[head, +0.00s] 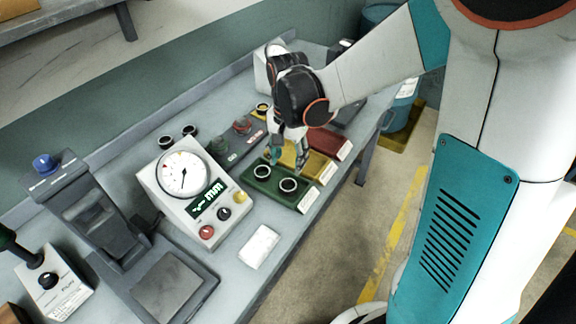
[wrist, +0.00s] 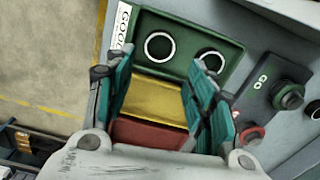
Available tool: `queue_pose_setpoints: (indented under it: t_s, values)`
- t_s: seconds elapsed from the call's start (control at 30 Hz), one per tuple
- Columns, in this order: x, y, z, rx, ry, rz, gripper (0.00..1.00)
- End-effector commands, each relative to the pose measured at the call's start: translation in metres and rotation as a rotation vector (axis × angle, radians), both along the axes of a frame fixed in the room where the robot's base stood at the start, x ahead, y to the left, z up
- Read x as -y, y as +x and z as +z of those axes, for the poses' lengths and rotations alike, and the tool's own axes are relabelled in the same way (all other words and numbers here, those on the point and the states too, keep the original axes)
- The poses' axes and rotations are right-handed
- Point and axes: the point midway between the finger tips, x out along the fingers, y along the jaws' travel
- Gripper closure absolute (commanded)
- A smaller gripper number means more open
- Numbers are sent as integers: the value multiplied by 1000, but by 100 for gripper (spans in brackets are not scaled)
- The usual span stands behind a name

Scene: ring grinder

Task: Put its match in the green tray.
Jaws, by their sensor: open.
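The green tray (head: 275,197) holds two dark rings with pale rims, a left ring (head: 262,171) and a right ring (head: 288,185). Both rings also show in the wrist view, one at the middle (wrist: 160,46) and one partly behind a finger (wrist: 211,60). My gripper (head: 287,152) is open and hangs above the trays, close to the green tray's far side. In the wrist view my gripper's teal fingers (wrist: 162,65) are spread, with nothing between them. Two more rings (head: 165,142) (head: 189,130) lie on the bench behind the dial gauge.
A yellow tray (head: 318,166) and a red tray (head: 328,143) lie beyond the green tray. A dial gauge box (head: 160,185) stands left of it. A green plug gauge (wrist: 288,96) and a red one (head: 242,126) stand behind the trays.

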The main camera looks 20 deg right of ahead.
Motion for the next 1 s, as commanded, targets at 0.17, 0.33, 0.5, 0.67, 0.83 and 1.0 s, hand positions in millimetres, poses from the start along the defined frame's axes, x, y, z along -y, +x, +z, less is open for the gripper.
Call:
queue_pose_setpoints:
  t_s: [0.17, 0.33, 0.5, 0.67, 0.83, 1.0]
  values:
    - [0, 0, 18, 0, 0, 0, 50]
    - [0, -8, 32, 28, -1, 37, 50]
    - [0, -30, 61, 118, -10, 159, 50]
    - [0, -56, 87, 221, -33, 300, 50]
    - [0, -83, 108, 328, -75, 446, 50]
    - [0, -111, 120, 429, -132, 588, 50]
